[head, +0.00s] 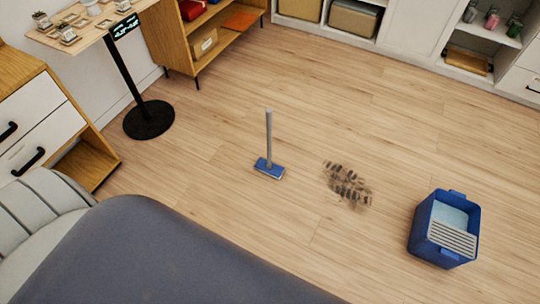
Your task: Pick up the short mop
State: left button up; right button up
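The short mop (269,145) stands upright on the wooden floor near the middle of the head view. It has a grey handle and a flat blue head that rests on the floor. Nothing touches its handle. Neither of my grippers shows in the head view.
A dark smudge (348,185) marks the floor right of the mop. A blue bucket (422,232) with a grey grate stands further right. A grey-blue padded surface (180,260) fills the lower left. A black stand base (149,120) and drawers (35,130) are at left. Floor around the mop is clear.

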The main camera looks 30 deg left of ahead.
aim_at(268, 167)
jog(key=l+z, duration=0.1)
jog(key=z, duration=0.25)
jog(key=i+l+z, duration=0.1)
jog(key=z, duration=0.6)
jog(key=u, duration=2)
jog(key=i+l+u, duration=0.1)
jog(key=l, duration=0.1)
